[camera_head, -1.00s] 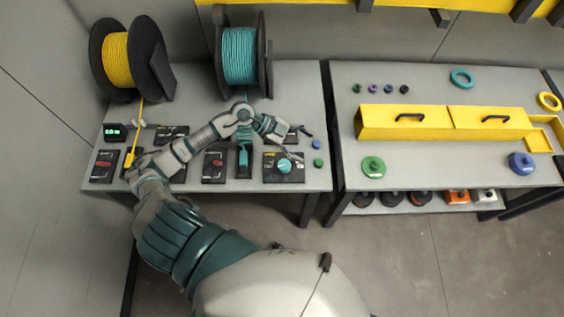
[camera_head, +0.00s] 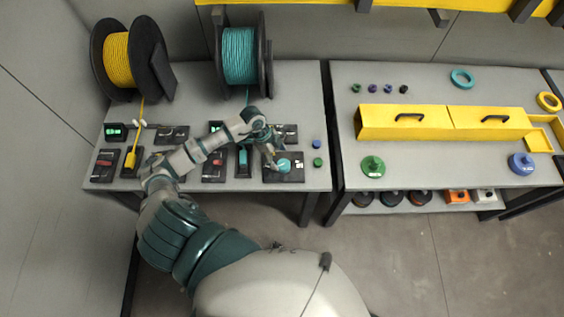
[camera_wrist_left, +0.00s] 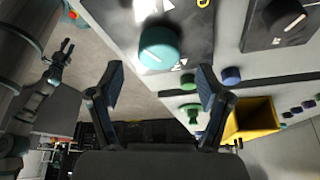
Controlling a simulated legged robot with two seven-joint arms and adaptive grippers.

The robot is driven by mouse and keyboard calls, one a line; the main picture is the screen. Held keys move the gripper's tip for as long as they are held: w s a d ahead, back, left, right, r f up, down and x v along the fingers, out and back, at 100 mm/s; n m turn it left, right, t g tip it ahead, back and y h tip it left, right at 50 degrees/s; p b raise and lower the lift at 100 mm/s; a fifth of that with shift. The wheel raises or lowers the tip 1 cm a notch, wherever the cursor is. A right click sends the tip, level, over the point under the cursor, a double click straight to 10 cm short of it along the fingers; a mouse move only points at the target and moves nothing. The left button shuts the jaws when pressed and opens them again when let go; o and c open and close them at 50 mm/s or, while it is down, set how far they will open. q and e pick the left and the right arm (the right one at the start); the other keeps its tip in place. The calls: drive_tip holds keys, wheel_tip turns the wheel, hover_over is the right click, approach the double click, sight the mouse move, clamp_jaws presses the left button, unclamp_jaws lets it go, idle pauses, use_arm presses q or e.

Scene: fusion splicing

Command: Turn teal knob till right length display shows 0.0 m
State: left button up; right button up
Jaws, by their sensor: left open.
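The teal knob (camera_head: 284,166) sits on a black panel near the table's front edge. It also shows large in the left wrist view (camera_wrist_left: 158,48), with white markings on the panel beside it. My left gripper (camera_head: 272,158) is just left of and above the knob in the head view. In the left wrist view the open fingers (camera_wrist_left: 160,80) are spread to either side of the knob's line, apart from it. The right length display cannot be read; my left arm partly covers the panels behind. My right gripper (camera_wrist_left: 57,60) seems to show small at the left of the wrist view.
A lit green display (camera_head: 115,132) stands at the table's left. The teal spool (camera_head: 240,55) and yellow spool (camera_head: 117,60) stand at the back. A blue button (camera_head: 316,144) and green button (camera_head: 317,162) lie right of the panel. A second table holds a yellow box (camera_head: 405,125).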

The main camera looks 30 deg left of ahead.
sight(283, 163)
use_arm(q)
drive_tip(key=shift+x, duration=2.3)
drive_tip(key=c, duration=1.2)
